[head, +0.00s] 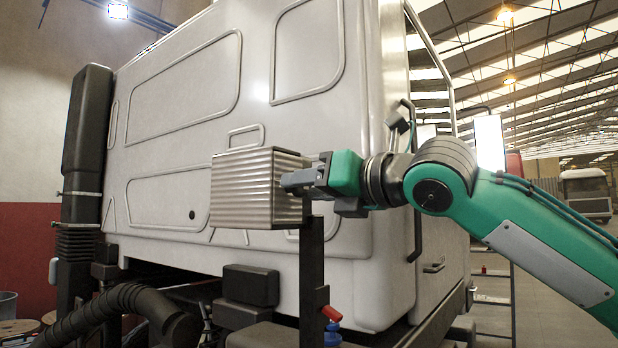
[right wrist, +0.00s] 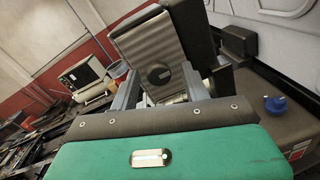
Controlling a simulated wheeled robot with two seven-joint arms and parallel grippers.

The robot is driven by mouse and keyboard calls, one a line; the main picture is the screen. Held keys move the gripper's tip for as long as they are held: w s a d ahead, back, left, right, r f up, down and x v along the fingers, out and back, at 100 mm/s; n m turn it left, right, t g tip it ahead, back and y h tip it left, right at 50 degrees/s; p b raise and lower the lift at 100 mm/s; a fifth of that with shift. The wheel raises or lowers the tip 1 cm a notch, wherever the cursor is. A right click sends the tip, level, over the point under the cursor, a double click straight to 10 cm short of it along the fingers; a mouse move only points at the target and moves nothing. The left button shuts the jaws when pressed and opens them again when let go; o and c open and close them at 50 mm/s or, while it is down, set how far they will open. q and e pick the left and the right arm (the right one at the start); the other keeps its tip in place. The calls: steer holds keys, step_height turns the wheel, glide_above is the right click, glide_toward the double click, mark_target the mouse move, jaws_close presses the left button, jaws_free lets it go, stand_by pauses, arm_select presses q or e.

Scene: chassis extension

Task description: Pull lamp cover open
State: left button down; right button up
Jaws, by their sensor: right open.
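The lamp cover appears to be the silver ribbed box (head: 256,188) on a dark upright post behind the truck cab. In the right wrist view its ribbed face (right wrist: 150,48) shows between my fingers, with a small dark rounded handle or latch (right wrist: 158,74) low on it. My right gripper (head: 290,182) comes in from the right, at the right end of the box. In the right wrist view its two fingers (right wrist: 158,90) are apart, one on each side of the lower part of the face. Whether they touch it, I cannot tell. My left gripper is not in view.
The grey cab (head: 180,110) stands close behind the box. The dark post (head: 312,265) rises below my gripper, with a red fitting (head: 332,314) beside it. A black corrugated hose (head: 110,305) lies lower left.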

steer(key=shift+w+a, duration=0.15)
steer(key=shift+a, duration=0.05)
steer(key=shift+c, duration=0.2)
jaws_close()
